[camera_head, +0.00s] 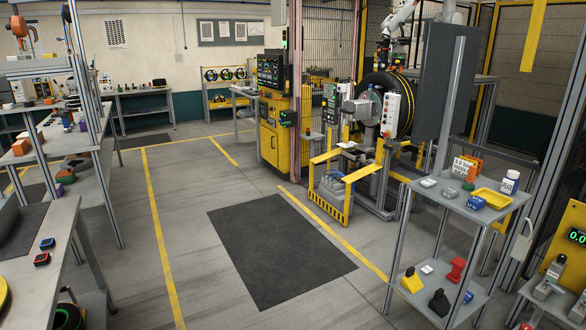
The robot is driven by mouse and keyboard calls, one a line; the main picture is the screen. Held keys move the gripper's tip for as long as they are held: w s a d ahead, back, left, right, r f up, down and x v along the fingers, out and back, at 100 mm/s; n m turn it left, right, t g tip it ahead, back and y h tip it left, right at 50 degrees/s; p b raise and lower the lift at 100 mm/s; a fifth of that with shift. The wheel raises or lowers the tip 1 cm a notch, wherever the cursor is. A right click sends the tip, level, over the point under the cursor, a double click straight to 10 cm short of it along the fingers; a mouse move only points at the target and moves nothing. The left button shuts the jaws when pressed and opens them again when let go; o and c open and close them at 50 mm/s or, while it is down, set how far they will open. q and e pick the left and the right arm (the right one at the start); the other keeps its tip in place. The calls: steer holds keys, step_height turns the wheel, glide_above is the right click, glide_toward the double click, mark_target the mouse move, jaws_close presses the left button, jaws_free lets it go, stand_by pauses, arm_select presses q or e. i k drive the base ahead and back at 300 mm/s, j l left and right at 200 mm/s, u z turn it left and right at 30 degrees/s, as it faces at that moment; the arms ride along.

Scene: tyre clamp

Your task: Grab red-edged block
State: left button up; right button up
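A small dark block with red edges (42,259) lies on the grey workbench (75,207) at the lower left. A similar small block with blue edges (47,243) lies just behind it, apart from it. Both are near the bench's right side. Neither of my grippers shows in the head view, and nothing is touching the red-edged block.
A dark floor mat (280,250) lies mid-floor, with open floor around it. A grey shelf cart (452,205) with a yellow tray (491,198) stands at right. A yellow-framed tyre machine (330,190) stands behind. A shelving bench (88,155) stands at left.

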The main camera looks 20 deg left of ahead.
mark_target(42, 259)
steer(key=i+j+u, duration=0.25)
steer(key=u, duration=0.2)
steer(key=i+u, duration=0.85)
steer(key=i+l+u, duration=0.15)
steer(key=i+u, duration=0.45)
steer(key=u, duration=0.2)
steer(key=i+u, duration=0.45)
steer(key=u, duration=0.3)
steer(key=i+l+u, duration=0.15)
steer(key=u, duration=0.2)
steer(key=i+u, duration=0.25)
steer(key=u, duration=0.15)
steer(key=i+u, duration=0.25)
steer(key=u, duration=0.15)
